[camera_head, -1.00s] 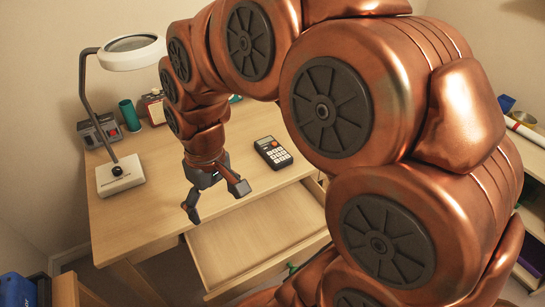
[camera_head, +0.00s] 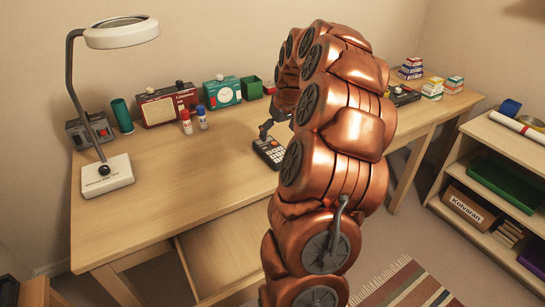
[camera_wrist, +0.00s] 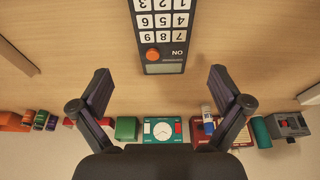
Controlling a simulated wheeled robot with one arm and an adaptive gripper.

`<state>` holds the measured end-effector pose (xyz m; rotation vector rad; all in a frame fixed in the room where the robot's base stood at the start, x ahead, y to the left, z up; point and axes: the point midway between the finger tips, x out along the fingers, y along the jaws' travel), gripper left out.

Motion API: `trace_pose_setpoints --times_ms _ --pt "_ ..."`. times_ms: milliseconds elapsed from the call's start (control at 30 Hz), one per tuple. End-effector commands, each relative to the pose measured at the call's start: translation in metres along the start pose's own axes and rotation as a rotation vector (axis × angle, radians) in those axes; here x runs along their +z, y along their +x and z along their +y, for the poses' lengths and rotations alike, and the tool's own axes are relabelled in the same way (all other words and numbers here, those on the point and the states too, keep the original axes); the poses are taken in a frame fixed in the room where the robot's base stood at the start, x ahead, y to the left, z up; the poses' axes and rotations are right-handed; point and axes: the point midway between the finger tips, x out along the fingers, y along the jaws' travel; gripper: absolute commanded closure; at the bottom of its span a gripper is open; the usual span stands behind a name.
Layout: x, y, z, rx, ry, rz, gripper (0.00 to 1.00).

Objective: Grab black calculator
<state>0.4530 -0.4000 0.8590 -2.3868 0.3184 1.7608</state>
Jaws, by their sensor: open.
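The black calculator (camera_head: 269,150) lies flat on the wooden desk, with light keys on a dark body. In the wrist view the calculator (camera_wrist: 163,40) shows at the top centre, with white number keys, an orange key and the word ON; its far part is cut off by the frame edge. My gripper (camera_wrist: 156,85) is open and empty, its two fingers spread to either side of the calculator's near end. In the head view my gripper (camera_head: 268,128) is just above the calculator, partly hidden by my arm.
A lamp (camera_head: 105,172) stands at the desk's left. A red radio (camera_head: 167,105), a teal clock (camera_head: 222,92), a green box (camera_head: 251,87) and two markers (camera_head: 194,121) line the back. An open drawer (camera_head: 230,250) juts out in front. The desk's middle is clear.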

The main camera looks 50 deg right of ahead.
Motion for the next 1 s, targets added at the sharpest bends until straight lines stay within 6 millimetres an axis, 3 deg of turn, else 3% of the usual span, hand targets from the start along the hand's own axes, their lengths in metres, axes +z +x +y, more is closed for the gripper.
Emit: trace_pose_setpoints --times_ms 467,733,1000 --pt "0.002 0.037 -0.001 0.001 0.001 -0.002 0.00" --pt "0.004 0.072 -0.004 0.001 0.002 -0.001 0.00" --pt "0.004 0.077 -0.004 0.002 0.001 0.002 0.00"
